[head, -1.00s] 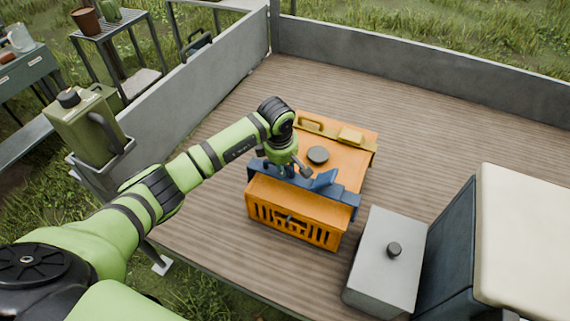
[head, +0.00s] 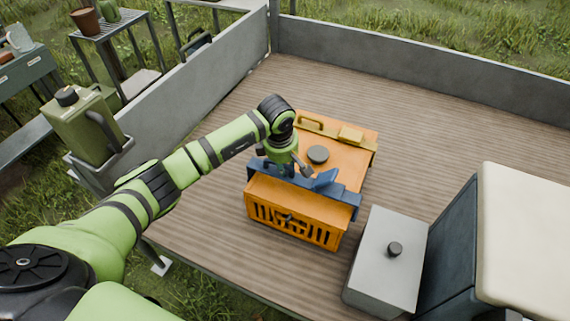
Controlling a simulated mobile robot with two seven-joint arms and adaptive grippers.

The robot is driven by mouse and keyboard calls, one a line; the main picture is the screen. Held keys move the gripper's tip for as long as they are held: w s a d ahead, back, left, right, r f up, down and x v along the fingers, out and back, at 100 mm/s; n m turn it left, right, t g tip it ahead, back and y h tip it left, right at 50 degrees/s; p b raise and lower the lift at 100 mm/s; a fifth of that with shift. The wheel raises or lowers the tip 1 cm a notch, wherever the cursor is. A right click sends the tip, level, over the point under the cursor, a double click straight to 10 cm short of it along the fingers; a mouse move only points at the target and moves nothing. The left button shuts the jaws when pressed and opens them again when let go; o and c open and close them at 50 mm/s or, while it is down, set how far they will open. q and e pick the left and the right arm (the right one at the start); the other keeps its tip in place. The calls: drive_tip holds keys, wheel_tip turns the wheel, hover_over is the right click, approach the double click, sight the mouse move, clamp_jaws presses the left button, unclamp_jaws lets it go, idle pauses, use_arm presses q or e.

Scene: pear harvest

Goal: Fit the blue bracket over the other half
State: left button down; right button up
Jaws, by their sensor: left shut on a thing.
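The blue bracket (head: 335,194) lies across the near part of the top of the orange crate (head: 295,222), with its ends at the crate's left and right edges. My left gripper (head: 289,170) is shut on the blue bracket near its middle-left, and the fingers partly hide it. A yellow bracket (head: 325,131) spans the far edge of the crate top, apart from the blue one. A dark round knob (head: 318,154) stands on the crate top between the two brackets. I cannot tell whether the blue bracket is fully seated. My right gripper is not in view.
A grey box (head: 386,262) with a black knob stands right of the crate, beside a dark and cream seat-like block (head: 525,235). Grey side walls (head: 420,68) bound the plank deck. A green canister (head: 88,128) sits outside the left wall. The deck behind the crate is clear.

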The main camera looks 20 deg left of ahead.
use_arm(q)
drive_tip(key=shift+s+b+x, duration=0.2)
drive_tip(key=shift+b+x, duration=0.7)
drive_tip(key=shift+s+b+x, duration=0.2)
drive_tip(key=shift+b+x, duration=0.65)
drive_tip(key=shift+x, duration=0.05)
idle(0.4)
drive_tip(key=shift+w+f, duration=0.1)
drive_tip(key=c, duration=1)
unclamp_jaws()
drive_tip(key=v, duration=1.2)
